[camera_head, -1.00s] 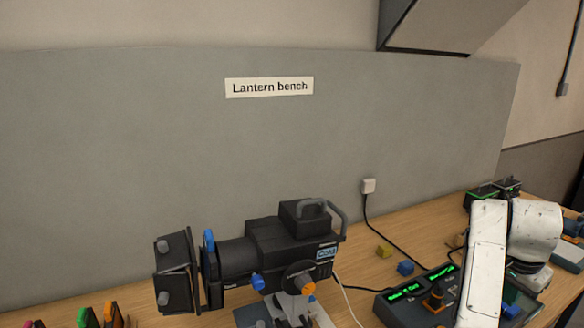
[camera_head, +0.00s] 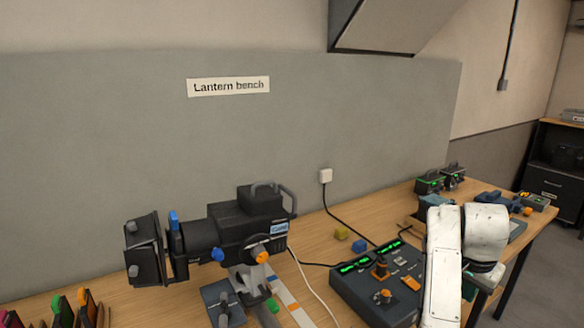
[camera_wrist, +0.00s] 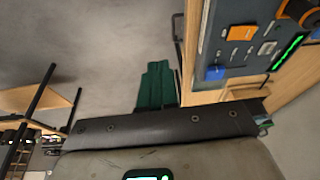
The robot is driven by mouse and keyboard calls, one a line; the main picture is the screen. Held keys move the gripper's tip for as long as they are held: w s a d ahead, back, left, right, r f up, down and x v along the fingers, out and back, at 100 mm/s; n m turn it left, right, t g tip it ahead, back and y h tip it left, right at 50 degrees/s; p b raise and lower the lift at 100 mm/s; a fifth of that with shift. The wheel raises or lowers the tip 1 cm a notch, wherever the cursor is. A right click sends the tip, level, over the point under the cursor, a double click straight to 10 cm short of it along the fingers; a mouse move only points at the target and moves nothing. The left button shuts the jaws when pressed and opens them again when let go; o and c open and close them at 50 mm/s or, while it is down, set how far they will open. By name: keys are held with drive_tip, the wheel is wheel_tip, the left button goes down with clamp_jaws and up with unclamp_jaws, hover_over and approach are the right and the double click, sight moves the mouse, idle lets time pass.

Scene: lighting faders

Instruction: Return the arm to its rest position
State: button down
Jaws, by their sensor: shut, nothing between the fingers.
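My gripper (camera_wrist: 158,68) shows in the wrist view as two dark green fingers side by side, shut and empty. They are over the grey floor, to the left of the wooden bench edge in that picture. In the head view my white arm (camera_head: 443,265) is folded at the lower right, in front of the bench. I cannot make out the fingers there. The arm hides the right part of the fader console (camera_head: 350,285), which has green displays and an orange knob. The console also shows at the upper right of the wrist view (camera_wrist: 238,58).
A black stage lantern (camera_head: 240,225) stands on the bench at the centre left. Dark boxes with green lights (camera_head: 430,182) stand farther back. Open floor (camera_head: 535,262) shows right of the bench.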

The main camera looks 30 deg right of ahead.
drive_tip(key=s+a+f+n+b, duration=0.1)
drive_tip(key=s+a+f+n, duration=0.3)
drive_tip(key=a+f, duration=0.4)
drive_tip(key=s+a+f+n, duration=0.3)
drive_tip(key=a+f+n, duration=0.1)
drive_tip(key=a+f, duration=0.3)
drive_tip(key=s+a+f+n+y, duration=0.1)
drive_tip(key=s+a+f+n, duration=0.2)
drive_tip(key=s+a, duration=0.3)
drive_tip(key=s+a+f+n+y, duration=0.2)
drive_tip(key=s+a+f+n, duration=0.1)
drive_tip(key=s+a, duration=0.4)
drive_tip(key=a+n+b, duration=0.1)
drive_tip(key=a, duration=0.2)
drive_tip(key=shift+s+f+n, duration=0.15)
drive_tip(key=shift+f+n, duration=0.1)
drive_tip(key=shift+n, duration=0.15)
